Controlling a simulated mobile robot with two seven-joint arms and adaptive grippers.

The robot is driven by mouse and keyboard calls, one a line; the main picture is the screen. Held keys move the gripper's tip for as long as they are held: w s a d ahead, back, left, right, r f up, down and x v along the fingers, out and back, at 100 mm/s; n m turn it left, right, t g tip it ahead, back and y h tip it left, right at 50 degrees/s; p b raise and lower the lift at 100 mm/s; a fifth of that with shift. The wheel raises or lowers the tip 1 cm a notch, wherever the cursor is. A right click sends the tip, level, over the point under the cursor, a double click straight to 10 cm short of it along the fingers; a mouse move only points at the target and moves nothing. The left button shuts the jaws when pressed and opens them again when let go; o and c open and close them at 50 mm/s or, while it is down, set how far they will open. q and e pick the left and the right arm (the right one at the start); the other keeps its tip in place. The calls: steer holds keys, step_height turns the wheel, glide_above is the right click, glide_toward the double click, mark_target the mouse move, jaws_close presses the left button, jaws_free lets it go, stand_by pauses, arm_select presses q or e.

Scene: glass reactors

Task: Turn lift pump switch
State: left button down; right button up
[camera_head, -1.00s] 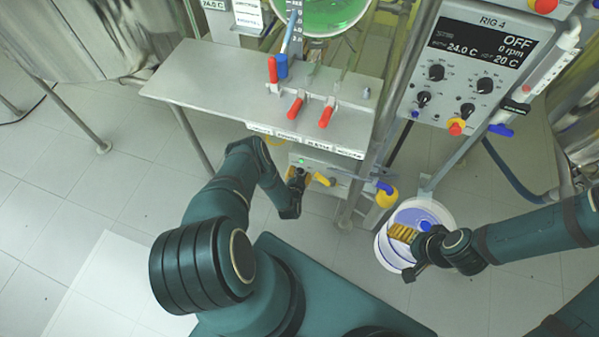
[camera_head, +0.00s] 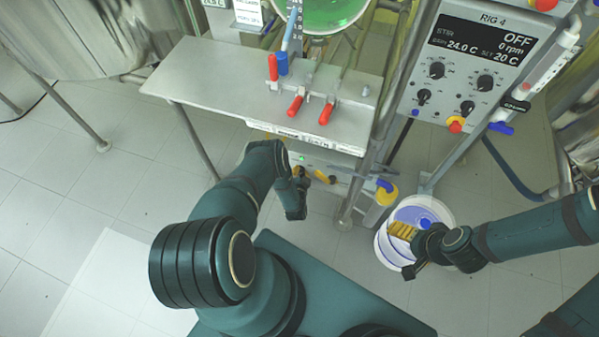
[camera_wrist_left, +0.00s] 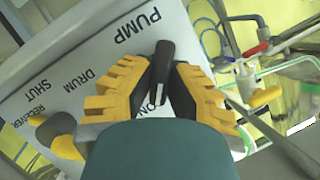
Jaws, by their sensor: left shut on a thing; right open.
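The lift pump switch (camera_wrist_left: 163,62) is a black lever on a white panel (camera_wrist_left: 108,48) marked PUMP, with ON lettering partly covered. It stands between the yellow fingers of my left gripper (camera_wrist_left: 159,82), which are shut on it in the left wrist view. In the head view my left gripper (camera_head: 299,172) is low under the steel shelf, at the pump box (camera_head: 310,160) with a small green light; my arm hides much of the box. My right gripper (camera_head: 403,231) is open, over the white bucket at the right.
The steel shelf (camera_head: 205,85) with red-handled valves overhangs the pump box. A yellow handle (camera_head: 325,177) sits just right of my left gripper. The white bucket (camera_head: 440,212) and a yellow-capped bottle (camera_head: 383,198) stand right. The RIG 4 panel (camera_head: 480,65) reads OFF.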

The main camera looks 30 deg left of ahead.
arm_select(q)
steer(key=shift+w+a+r, duration=0.1)
steer(key=shift+w, duration=0.1)
steer(key=c, duration=0.9)
jaws_free()
steer(key=shift+c, duration=0.2)
